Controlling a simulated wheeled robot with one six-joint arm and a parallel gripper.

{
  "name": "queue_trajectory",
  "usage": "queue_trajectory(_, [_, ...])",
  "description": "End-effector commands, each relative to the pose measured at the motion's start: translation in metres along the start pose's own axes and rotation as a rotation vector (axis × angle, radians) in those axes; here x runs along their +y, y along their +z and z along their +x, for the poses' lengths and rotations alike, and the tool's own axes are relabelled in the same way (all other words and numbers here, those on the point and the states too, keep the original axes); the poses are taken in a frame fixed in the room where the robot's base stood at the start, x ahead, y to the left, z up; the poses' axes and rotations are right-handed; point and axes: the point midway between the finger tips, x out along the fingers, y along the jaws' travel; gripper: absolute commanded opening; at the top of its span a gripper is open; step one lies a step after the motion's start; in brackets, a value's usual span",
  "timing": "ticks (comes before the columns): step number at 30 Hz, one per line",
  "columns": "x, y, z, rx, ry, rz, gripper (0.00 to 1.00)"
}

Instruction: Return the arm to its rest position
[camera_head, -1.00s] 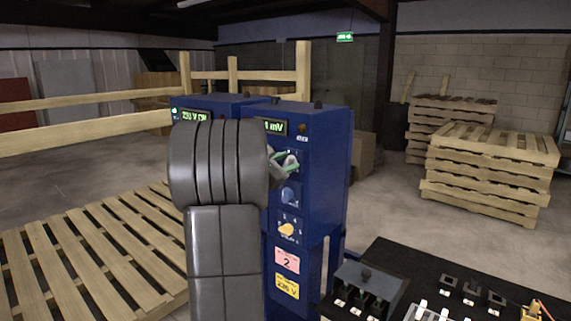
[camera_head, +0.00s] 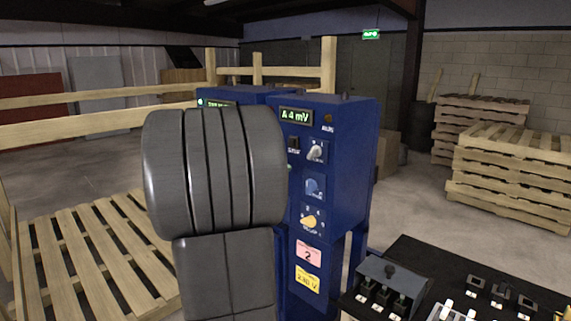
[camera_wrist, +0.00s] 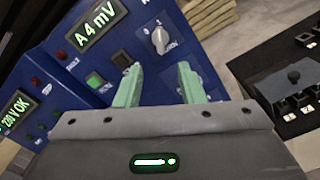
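My arm (camera_head: 230,240) stands large and dark grey in front of the blue control cabinet (camera_head: 350,150). My gripper (camera_wrist: 160,66) shows in the wrist view with its two pale green fingers apart and nothing between them. In that view a grey knob (camera_wrist: 160,40) lies beyond the fingertips, apart from them. In the head view the arm hides almost all of the gripper. The grey knob, a blue knob (camera_head: 313,187) and a yellow knob (camera_head: 309,221) are in plain sight right of the arm. The cabinet display (camera_head: 296,117) reads "A 4 mV".
A black panel (camera_head: 430,255) with switches stands at lower right, close to the cabinet. A wooden pallet (camera_head: 85,260) lies at left below a wooden rail (camera_head: 100,125). Stacked pallets (camera_head: 515,170) stand at far right. Open floor lies between the stacks and the cabinet.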

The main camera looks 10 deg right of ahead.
Motion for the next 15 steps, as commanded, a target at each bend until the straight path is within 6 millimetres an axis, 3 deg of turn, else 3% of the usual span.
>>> queue_trajectory(15, [0.0, 0.0005, 0.0038, -0.001, -0.002, -0.001, 0.35])
